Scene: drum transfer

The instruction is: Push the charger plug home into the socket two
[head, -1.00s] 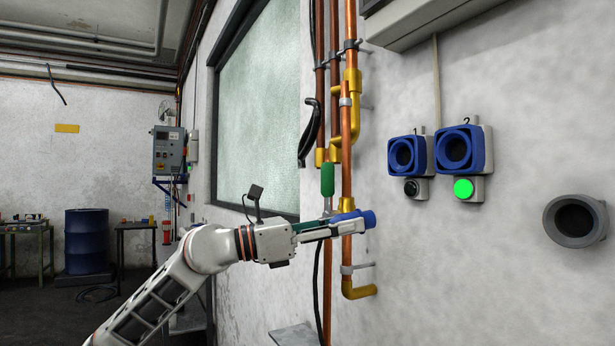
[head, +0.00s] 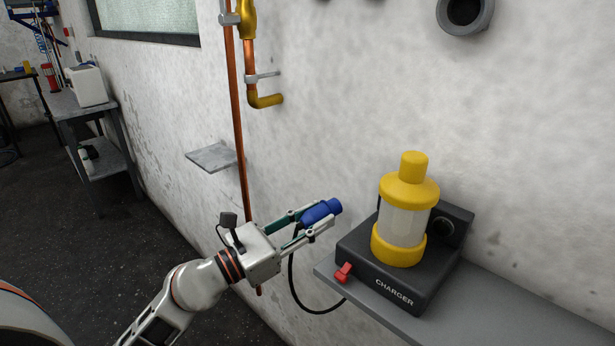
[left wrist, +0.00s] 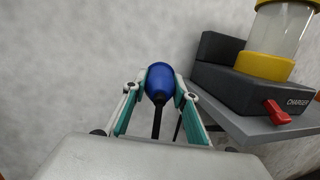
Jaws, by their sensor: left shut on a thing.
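The blue charger plug (head: 322,211) is held between the fingers of my left gripper (head: 312,217), in front of the wall and left of the charger. Its nose points right and slightly up in the head view. In the left wrist view the plug (left wrist: 159,78) sits between both fingers, with its dark cable running back towards the palm. In the head view a black cable (head: 296,288) hangs below the gripper and runs to the charger shelf. Socket two is not recognisable now; only dark edges show at the top of the head view. My right gripper is not in view.
The black charger (head: 393,292) with a yellow-capped lamp (head: 404,222) and red switch (head: 343,272) stands on a grey shelf (head: 500,310). Copper pipe (head: 238,120), a small wall ledge (head: 212,157) and a grey round wall fitting (head: 465,14) are nearby.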

